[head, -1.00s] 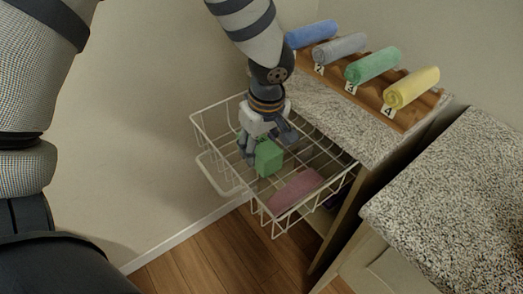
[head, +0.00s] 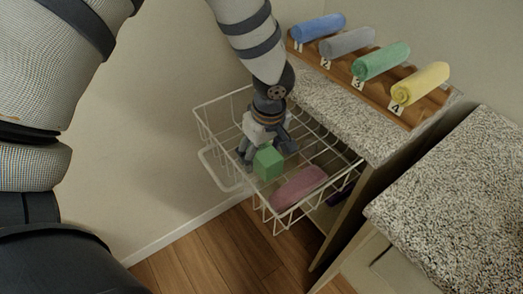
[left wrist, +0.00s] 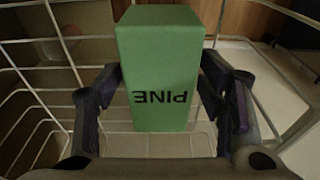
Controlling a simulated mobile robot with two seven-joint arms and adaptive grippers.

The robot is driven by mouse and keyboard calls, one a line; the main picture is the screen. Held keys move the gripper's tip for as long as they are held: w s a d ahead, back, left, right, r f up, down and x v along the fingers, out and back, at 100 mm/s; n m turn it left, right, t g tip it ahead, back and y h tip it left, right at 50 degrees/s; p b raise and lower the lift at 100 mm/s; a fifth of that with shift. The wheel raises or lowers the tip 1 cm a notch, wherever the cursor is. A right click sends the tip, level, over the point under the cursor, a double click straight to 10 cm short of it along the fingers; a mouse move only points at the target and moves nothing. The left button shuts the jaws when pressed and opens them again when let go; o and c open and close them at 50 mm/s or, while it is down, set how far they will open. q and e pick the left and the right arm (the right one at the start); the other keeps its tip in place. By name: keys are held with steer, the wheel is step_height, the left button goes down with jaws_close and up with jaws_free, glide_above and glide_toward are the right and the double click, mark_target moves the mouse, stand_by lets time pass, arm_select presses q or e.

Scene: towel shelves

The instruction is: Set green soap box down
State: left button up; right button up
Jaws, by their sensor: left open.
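The green soap box (head: 268,163) is inside the white wire basket (head: 226,188), near its left part. In the left wrist view the box (left wrist: 158,75) stands between my finger pads and shows the word PINE. My left gripper (head: 266,153) reaches down into the basket, with its fingers on either side of the box. The fingers are open, with small gaps between them and the box. The underside of the box is hidden, so I cannot tell exactly how it rests on the wires. My right gripper is not in view.
A rolled pink towel (head: 299,187) lies in the basket to the right of the box. Rolled blue, grey, green and yellow towels (head: 420,84) sit on a numbered wooden rack (head: 437,103) on the speckled counter. Another counter (head: 455,205) stands at right.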

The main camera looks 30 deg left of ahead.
mark_target(262, 148)
arm_select(q)
steer(key=r, duration=0.5)
steer(key=d+r+p, duration=0.1)
steer(key=r, duration=0.1)
steer(key=shift+s+r, duration=0.1)
steer(key=shift+r, duration=0.1)
steer(key=r, duration=0.5)
steer(key=shift+s+d, duration=0.25)
steer(key=shift+d, duration=0.1)
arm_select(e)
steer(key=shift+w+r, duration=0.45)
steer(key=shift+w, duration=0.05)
arm_select(q)
steer(key=shift+f, duration=0.15)
